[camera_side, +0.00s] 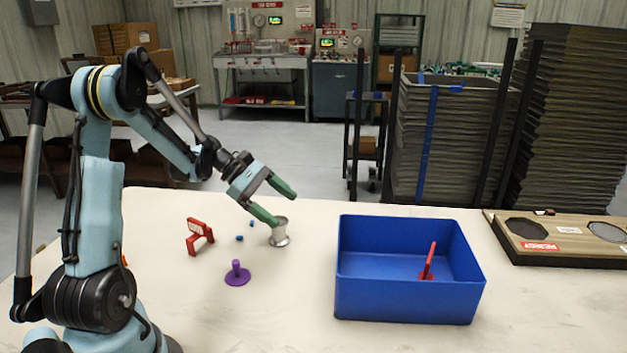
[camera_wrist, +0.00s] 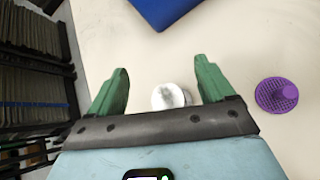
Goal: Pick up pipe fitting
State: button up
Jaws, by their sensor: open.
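The pipe fitting (camera_side: 280,236) is a silver metal piece with a flanged base, standing upright on the pale table. My gripper (camera_side: 284,208) is open and tilted downward, with its green fingers at the top of the fitting. The lower finger overlaps the fitting's rim in the side view, and I cannot tell whether it touches. In the wrist view the fitting (camera_wrist: 169,96) appears between the two fingers of my gripper (camera_wrist: 162,68), nearer the right one. Its lower part is hidden there by the gripper body.
A blue bin (camera_side: 400,304) stands to the right with a red part (camera_side: 428,264) inside. A purple flanged peg (camera_side: 237,274), a red bracket (camera_side: 199,236) and small blue pieces (camera_side: 239,238) lie left of the fitting. A wooden board (camera_side: 567,245) lies far right.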

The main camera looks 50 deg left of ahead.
aim_at(279, 231)
jog(key=s+a+f+n, duration=0.1)
jog(key=a, duration=0.1)
jog(key=s+a+f+n+t+h, duration=0.1)
jog(key=a+n, duration=0.1)
jog(key=s+a+f+n+t, duration=0.1)
jog(key=a, duration=0.1)
jog(key=shift+s+a+f+h, duration=0.1)
jog(key=shift+a+f+h, duration=0.05)
jog(key=shift+a+h, duration=0.25)
jog(key=shift+s+a+f+n, duration=0.15)
jog(key=shift+s+n, duration=0.05)
jog(key=shift+n, duration=0.1)
jog(key=shift+f+h, duration=0.15)
jog(key=shift+h, duration=0.15)
jog(key=shift+x, duration=3.65)
jog(key=shift+w, duration=0.1)
jog(key=shift+c, duration=0.2)
jog(key=c, duration=1.1)
jog(key=shift+c, duration=0.2)
jog(key=shift+r, duration=0.25)
